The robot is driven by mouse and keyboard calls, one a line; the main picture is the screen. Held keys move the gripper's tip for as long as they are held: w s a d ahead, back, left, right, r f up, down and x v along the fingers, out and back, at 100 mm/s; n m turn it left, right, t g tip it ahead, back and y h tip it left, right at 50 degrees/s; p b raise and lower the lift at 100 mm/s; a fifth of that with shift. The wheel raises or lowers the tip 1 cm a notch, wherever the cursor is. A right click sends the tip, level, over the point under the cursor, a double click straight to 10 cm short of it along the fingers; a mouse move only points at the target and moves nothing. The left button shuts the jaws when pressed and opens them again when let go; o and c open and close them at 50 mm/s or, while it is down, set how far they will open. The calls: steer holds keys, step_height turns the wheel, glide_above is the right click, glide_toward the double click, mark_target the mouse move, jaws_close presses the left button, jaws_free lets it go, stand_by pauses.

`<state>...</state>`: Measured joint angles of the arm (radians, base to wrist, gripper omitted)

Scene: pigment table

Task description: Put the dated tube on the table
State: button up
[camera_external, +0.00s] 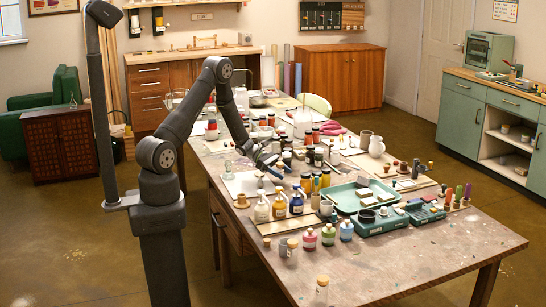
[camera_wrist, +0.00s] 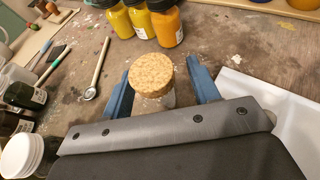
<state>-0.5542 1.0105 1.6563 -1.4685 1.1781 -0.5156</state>
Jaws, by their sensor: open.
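In the wrist view a cork-topped container (camera_wrist: 152,76) stands between the two blue fingers of my gripper (camera_wrist: 160,83). Only its round cork and a little of its pale body show; my gripper hides the rest. No date can be read on it, so I cannot tell whether it is the dated tube. The fingers are apart, with a visible gap on the right side of the cork. In the external view my gripper (camera_external: 272,168) is low over the middle of the crowded table (camera_external: 455,250). Contact with the container cannot be made out.
Yellow and orange jars (camera_wrist: 150,22) stand just beyond the fingers. A small metal spoon (camera_wrist: 96,72) and dark bottles (camera_wrist: 22,92) lie to the left, and a white sheet (camera_wrist: 265,100) to the right. A green tray (camera_external: 350,193) sits on the table. The front right tabletop is clear.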

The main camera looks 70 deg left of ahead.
steer(key=shift+w+d, duration=0.15)
steer(key=shift+d, duration=0.05)
steer(key=c, duration=1.1)
steer(key=shift+r, duration=2)
steer(key=s+d+r, duration=0.4)
steer(key=d+r, duration=0.3)
steer(key=d, duration=0.4)
steer(key=shift+w+a+r+n+t+y, duration=0.1)
steer(key=shift+w+r+n+t+y, duration=0.65)
steer(key=shift+w+n+y, duration=0.35)
steer(key=shift+w+d+r+n+t+y, duration=0.1)
steer(key=shift+w+r+n+t+y, duration=0.45)
steer(key=shift+w+n+t+y, duration=0.45)
steer(key=shift+w+a+r+n+t+y, duration=0.1)
steer(key=shift+w+r+n+t+y, duration=0.55)
steer(key=shift+w+n+y, duration=0.55)
steer(key=shift+s, duration=0.1)
steer(key=shift+r, duration=0.1)
